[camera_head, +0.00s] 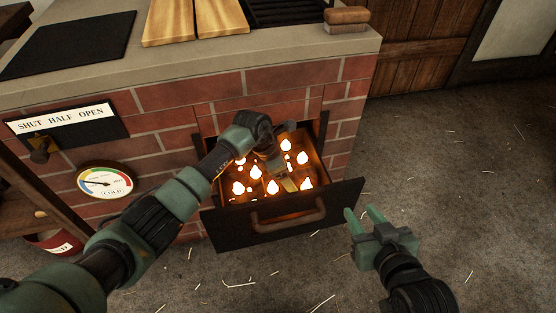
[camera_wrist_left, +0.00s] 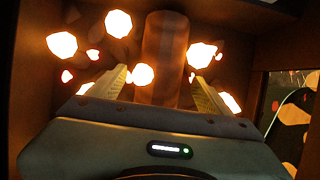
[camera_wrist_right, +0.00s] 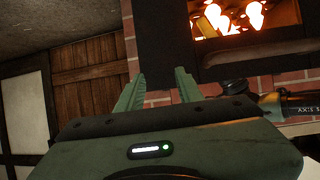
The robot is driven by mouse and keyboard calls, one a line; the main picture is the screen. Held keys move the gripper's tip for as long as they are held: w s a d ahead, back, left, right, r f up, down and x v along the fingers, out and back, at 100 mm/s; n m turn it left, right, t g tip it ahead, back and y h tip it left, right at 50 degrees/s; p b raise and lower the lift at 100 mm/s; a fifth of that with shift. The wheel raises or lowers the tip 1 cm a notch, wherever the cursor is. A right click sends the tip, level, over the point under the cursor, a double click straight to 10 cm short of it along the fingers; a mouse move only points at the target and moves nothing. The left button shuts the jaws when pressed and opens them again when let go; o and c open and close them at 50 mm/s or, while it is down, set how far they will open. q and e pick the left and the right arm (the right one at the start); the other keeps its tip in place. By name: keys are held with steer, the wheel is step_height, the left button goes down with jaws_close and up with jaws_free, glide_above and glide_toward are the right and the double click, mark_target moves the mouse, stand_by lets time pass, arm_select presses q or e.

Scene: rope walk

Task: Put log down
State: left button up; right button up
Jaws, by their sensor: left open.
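The log (camera_wrist_left: 165,60) is a brown cylinder in the left wrist view, lying between the two fingers of my left gripper (camera_wrist_left: 160,92), with a gap on each side. My left gripper is open and reaches down into the pulled-out fire drawer (camera_head: 232,228), among glowing flames (camera_head: 256,171). In the head view the wrist and gripper hide the log. My right gripper (camera_head: 366,214) is open and empty, in the air to the right of the drawer's front.
The drawer front has a handle (camera_head: 288,214). The brick stove (camera_head: 190,95) carries wooden boards (camera_head: 194,20) and a brush (camera_head: 346,18) on top. A dial (camera_head: 106,181) and a lever plate (camera_head: 66,125) are on its left. Floor at right is clear apart from straw.

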arm_select(q)
steer(key=p+v, duration=0.1)
steer(key=v, duration=0.4)
steer(key=shift+a+r+p, duration=0.1)
steer(key=shift+r+p, duration=0.15)
steer(key=shift+p, duration=0.05)
steer(key=p+v, duration=0.1)
steer(key=v, duration=0.5)
arm_select(e)
steer(key=s+d+f+g+h, duration=0.1)
steer(key=s+d+f+g, duration=0.1)
steer(key=s+f+g, duration=0.2)
steer(key=s+d+f+g+h, duration=0.1)
steer(key=s+f+g, duration=0.3)
steer(key=s, duration=0.5)
steer(key=shift+s+d+f+g, duration=0.15)
steer(key=shift+s+d+g, duration=0.2)
steer(key=shift+d, duration=0.5)
